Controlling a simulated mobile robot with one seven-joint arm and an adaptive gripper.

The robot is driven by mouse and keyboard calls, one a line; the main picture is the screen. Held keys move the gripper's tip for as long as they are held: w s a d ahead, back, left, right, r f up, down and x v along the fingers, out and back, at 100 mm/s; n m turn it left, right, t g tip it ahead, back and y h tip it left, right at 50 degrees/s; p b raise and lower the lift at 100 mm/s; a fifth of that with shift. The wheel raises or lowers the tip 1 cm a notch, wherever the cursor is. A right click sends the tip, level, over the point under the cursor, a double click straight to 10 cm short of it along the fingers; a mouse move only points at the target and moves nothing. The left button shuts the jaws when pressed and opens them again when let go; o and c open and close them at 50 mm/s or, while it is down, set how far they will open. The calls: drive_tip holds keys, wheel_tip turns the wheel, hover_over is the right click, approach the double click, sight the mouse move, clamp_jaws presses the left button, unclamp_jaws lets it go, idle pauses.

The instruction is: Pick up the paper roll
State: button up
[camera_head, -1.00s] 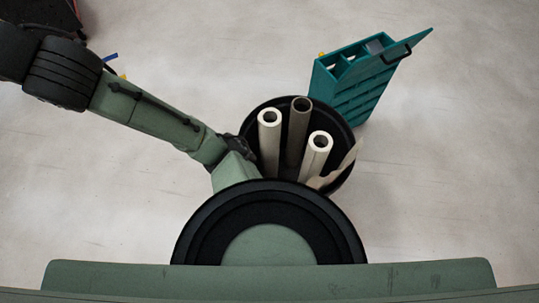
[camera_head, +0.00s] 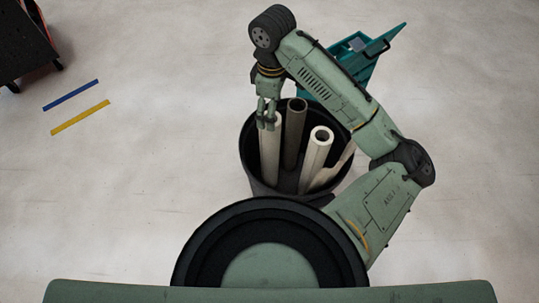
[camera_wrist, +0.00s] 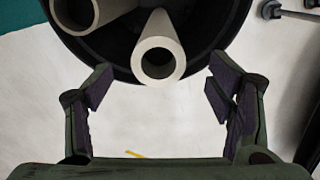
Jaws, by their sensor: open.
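Several paper rolls stand in a round black bin. The left cream roll (camera_head: 270,155) is right under my gripper (camera_head: 268,112), which hides its top end in the head view. A darker grey-brown roll (camera_head: 294,135) stands beside it, and another cream roll (camera_head: 319,150) stands to the right. In the wrist view a cream roll (camera_wrist: 160,58) shows its open end centred between the fingers, slightly ahead of them. My gripper (camera_wrist: 160,95) is open and empty, with dark pads on both sides.
The black bin (camera_head: 250,165) surrounds the rolls, with a torn sheet (camera_head: 333,172) leaning at its right. A teal tool carrier (camera_head: 385,45) stands behind, partly hidden by my arm. Blue tape (camera_head: 71,95) and yellow tape (camera_head: 80,117) lie on clear floor at left.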

sight(270, 141)
wheel_tip(270, 141, down, 10)
drive_tip(key=p, duration=0.1)
drive_tip(key=shift+w+f+p, duration=0.15)
drive_tip(key=shift+p, duration=0.15)
drive_tip(key=shift+a, duration=0.1)
drive_tip(key=shift+c, duration=0.2)
clamp_jaws()
idle(0.8)
